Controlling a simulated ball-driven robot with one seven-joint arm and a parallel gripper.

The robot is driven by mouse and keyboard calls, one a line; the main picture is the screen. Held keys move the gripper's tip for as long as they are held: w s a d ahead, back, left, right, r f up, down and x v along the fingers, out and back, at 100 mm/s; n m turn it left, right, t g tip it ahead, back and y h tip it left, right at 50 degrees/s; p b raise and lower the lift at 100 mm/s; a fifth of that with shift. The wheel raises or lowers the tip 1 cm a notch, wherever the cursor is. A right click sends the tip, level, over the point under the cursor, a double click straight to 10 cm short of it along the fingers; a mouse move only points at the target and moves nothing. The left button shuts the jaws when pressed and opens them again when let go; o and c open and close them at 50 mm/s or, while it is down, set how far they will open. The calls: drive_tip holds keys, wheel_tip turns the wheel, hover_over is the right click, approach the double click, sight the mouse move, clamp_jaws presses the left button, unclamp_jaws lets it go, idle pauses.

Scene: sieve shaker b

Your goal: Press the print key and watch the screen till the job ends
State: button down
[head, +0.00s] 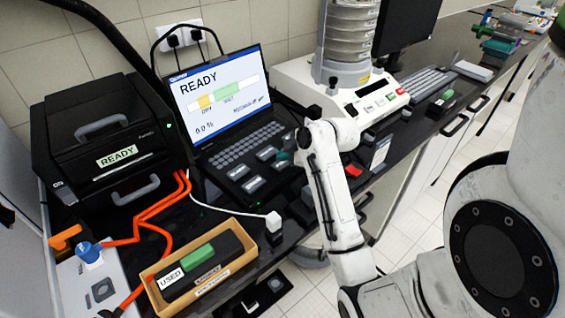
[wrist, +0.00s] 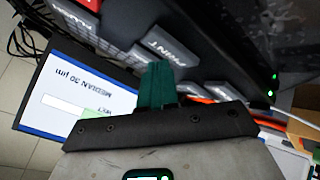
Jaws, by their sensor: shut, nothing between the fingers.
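The analyser's screen (head: 215,95) reads READY, with a yellow and green bar, 0.0 % and small text; it shows upside down in the wrist view (wrist: 75,90). Below it is the black keyboard panel (head: 222,190), with small keys and several larger labelled keys. In the wrist view, the grey print key (wrist: 166,50), marked PRINT, lies right by my fingertips. My gripper (head: 284,156) is shut and empty, its green fingers over the larger keys at the panel's right; the fingers also show in the wrist view (wrist: 154,84). I cannot tell whether they touch the key.
A black box-shaped unit (head: 105,140) labelled READY stands left of the screen. Orange hoses and a wooden tray (head: 205,280) marked USED lie in front. A sieve shaker (head: 345,85) stands behind my arm.

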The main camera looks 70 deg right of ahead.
sight(284, 165)
drive_tip(key=shift+s+a+f+b, duration=0.15)
drive_tip(key=shift+f+b, duration=0.25)
drive_tip(key=shift+f, duration=0.55)
idle(0.4)
idle(0.4)
drive_tip(key=shift+r+p, duration=0.95)
drive_tip(key=shift+r, duration=0.35)
wheel_tip(284, 165, up, 5)
drive_tip(key=p, duration=0.5)
drive_tip(key=shift+r, duration=0.1)
